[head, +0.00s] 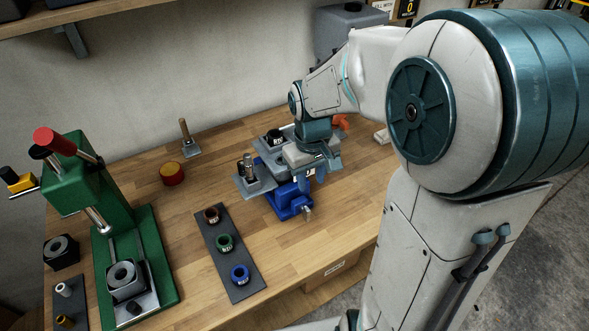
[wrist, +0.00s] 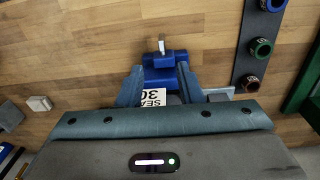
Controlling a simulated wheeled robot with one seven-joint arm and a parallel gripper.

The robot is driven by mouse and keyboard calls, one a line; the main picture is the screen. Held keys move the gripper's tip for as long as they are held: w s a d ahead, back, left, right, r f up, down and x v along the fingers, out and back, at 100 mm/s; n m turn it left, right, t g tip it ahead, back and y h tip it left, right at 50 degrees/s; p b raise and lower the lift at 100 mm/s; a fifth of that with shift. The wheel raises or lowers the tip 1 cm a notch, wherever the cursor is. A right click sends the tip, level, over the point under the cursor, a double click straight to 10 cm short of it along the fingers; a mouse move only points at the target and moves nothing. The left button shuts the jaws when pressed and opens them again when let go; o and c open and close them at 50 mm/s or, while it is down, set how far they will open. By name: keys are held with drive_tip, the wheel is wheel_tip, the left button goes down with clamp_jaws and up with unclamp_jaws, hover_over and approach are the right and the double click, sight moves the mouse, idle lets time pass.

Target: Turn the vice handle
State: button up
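The blue vice (head: 288,203) stands near the front edge of the wooden bench, partly hidden under my gripper in the head view. Its metal handle (head: 307,212) sticks out at the front. In the wrist view the vice's blue end (wrist: 158,62) lies between my fingertips, and the handle (wrist: 162,46) shows just beyond them. My gripper (wrist: 160,72) is open, its two teal fingers spread to either side of the vice. In the head view my gripper (head: 318,172) is over the vice. I cannot tell whether the fingers touch it. A white label (wrist: 152,97) shows between the fingers.
A grey plate with a black fixture (head: 250,178) sits left of the vice. A dark strip (head: 217,246) with three coloured rings lies in front. A green press (head: 125,235) stands at left. Bare bench lies right of the vice.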

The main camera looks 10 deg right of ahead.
sight(307, 209)
drive_tip(key=f, duration=0.5)
drive_tip(key=w+f, duration=0.1)
drive_tip(key=f, duration=0.4)
drive_tip(key=w+f, duration=0.1)
drive_tip(key=f, duration=0.4)
drive_tip(key=shift+f+p, duration=0.25)
drive_tip(key=shift+p, duration=0.1)
clamp_jaws()
